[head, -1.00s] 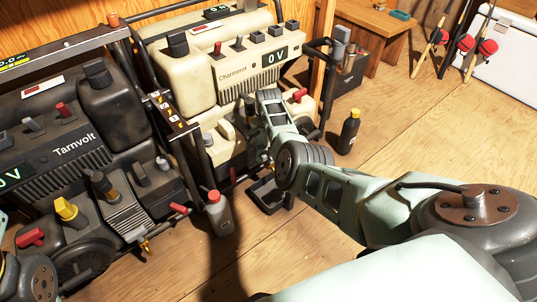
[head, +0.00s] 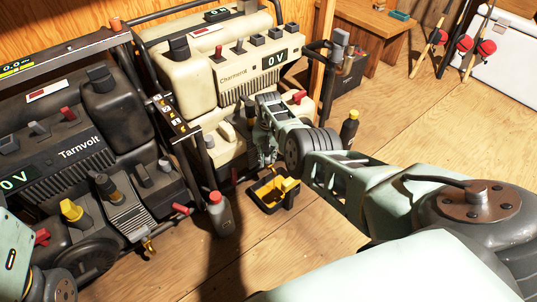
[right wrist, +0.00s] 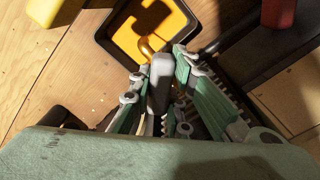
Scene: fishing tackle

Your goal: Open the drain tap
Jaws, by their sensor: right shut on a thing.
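The drain tap is low on the front of the cream Charmerot generator (head: 228,97). In the right wrist view its grey handle (right wrist: 160,82) stands between my fingers, with a brass spout (right wrist: 147,48) beyond it. My right gripper (head: 268,160) is shut on this handle; in the head view it largely hides the tap. My left gripper is out of view; only part of that arm shows at the lower left.
The dark Tarnvolt generator (head: 75,150) stands at left, with its own small brass tap (head: 149,246). A grey bottle with a red cap (head: 219,215) stands left of the tray. A dark bottle (head: 348,130) stands behind my right arm.

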